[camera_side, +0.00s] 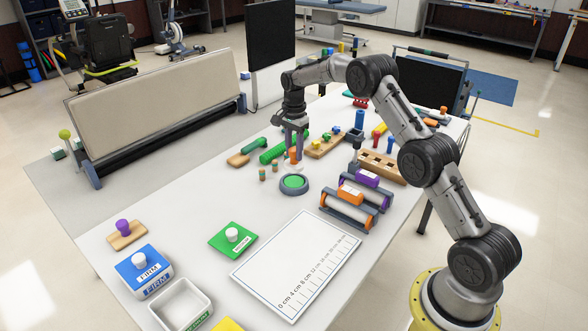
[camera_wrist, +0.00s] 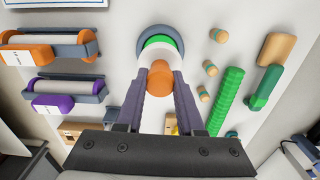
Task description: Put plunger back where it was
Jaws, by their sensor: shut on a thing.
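My gripper (camera_side: 296,140) is shut on an orange cylindrical piece, which I take to be the plunger (camera_side: 293,155). The wrist view shows the plunger (camera_wrist: 160,80) between the two fingertips (camera_wrist: 161,88). A round grey ring with a green disc inside (camera_side: 294,183) lies on the table below the gripper. In the wrist view the green disc and its ring (camera_wrist: 158,43) appear just beyond the plunger and are partly covered by it. In the side view the plunger is above and slightly behind the ring, apart from it. Its lower end is partly hidden.
Small striped pegs (camera_side: 275,167) stand left of the ring, near a green textured roller (camera_side: 275,153). Orange and purple roller frames (camera_side: 346,212) stand to the right. A white measuring sheet (camera_side: 297,262) and a green board with a white knob (camera_side: 233,240) lie in front.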

